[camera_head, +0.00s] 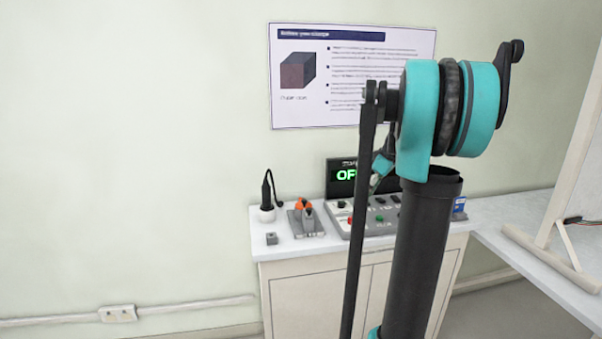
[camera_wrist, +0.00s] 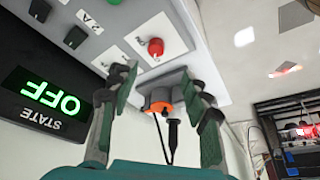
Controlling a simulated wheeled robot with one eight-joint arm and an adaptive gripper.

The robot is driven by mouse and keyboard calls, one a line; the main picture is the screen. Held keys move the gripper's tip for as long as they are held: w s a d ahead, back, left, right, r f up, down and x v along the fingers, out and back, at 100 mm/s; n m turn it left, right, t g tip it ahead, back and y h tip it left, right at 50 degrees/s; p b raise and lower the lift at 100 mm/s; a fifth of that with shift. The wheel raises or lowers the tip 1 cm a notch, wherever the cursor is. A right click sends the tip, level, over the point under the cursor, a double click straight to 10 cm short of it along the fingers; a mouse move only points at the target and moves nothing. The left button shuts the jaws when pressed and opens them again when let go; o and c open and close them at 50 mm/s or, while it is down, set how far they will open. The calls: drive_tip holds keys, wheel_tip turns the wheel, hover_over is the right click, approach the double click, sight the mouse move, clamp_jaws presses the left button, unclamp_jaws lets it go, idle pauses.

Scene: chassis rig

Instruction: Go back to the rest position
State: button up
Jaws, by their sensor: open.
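My gripper is open in the wrist view (camera_wrist: 160,88), its two fingers apart with nothing held between them. Beyond the gap show an orange-tipped grey holder (camera_wrist: 163,100) and a black probe (camera_wrist: 173,134). In the head view my arm hides most of the gripper. The holder with orange parts (camera_head: 305,217) and the black corded probe in a white base (camera_head: 267,195) stand on the counter to the left of my arm. The control panel (camera_head: 372,217) and the display reading OFF (camera_head: 340,176) are partly behind my arm; the panel's red button (camera_wrist: 155,46) shows in the wrist view.
A small grey block (camera_head: 271,238) lies at the front of the white counter (camera_head: 290,249). A blue item (camera_head: 459,205) stands right of my arm. A second table (camera_head: 520,245) with a white stand (camera_head: 550,252) is at the right. The wall carries a poster (camera_head: 350,60). Floor space left of the cabinet looks clear.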

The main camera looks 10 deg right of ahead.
drive_tip(key=s+a+f+m+h, duration=0.1)
drive_tip(key=s+a+f+m, duration=0.2)
drive_tip(key=s, duration=0.6)
drive_tip(key=s+a+f+m+h, duration=0.1)
drive_tip(key=s+a+f+m, duration=0.2)
drive_tip(key=s+a+f, duration=0.3)
drive_tip(key=s+a+f+m+t+h, duration=0.1)
drive_tip(key=s+a+f+m, duration=0.2)
drive_tip(key=s+f, duration=0.7)
drive_tip(key=s+a, duration=0.2)
drive_tip(key=shift+a+m, duration=0.3)
